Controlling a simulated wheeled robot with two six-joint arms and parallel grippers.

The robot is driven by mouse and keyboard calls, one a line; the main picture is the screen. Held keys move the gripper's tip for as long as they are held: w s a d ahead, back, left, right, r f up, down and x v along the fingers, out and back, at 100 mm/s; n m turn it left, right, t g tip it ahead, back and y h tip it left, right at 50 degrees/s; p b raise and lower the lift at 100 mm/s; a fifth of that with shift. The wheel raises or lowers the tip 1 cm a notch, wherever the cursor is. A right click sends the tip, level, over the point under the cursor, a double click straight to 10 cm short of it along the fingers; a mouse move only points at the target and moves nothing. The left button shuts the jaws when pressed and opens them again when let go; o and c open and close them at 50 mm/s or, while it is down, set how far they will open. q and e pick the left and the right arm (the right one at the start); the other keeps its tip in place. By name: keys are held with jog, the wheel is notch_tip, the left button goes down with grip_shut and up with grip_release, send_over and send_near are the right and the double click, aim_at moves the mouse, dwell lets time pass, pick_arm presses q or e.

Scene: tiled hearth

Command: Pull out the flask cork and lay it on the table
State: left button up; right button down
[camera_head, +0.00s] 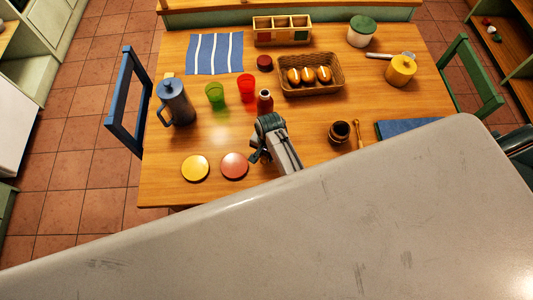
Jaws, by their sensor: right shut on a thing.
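A small dark brown bottle (265,100), which looks like the flask, stands upright near the middle of the wooden table (320,125). Its lower part is close behind my right gripper in the picture. My right gripper (257,156) is just on the near side of the bottle, with its dark fingers above the table by a red disc. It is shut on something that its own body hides. I cannot make out the cork, nor whether the bottle's mouth is stopped. My left gripper is not in view.
A red disc (234,166) and a yellow disc (195,168) lie left of the gripper. My grey arm covers the near side.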

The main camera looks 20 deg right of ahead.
jog(key=c, duration=1.1)
grip_release()
jog(key=r+b, duration=0.1)
jog(key=r, duration=0.6)
jog(key=r+b, duration=0.1)
jog(key=r, duration=0.2)
jog(key=shift+d+r+b, duration=0.3)
jog(key=shift+r, duration=0.1)
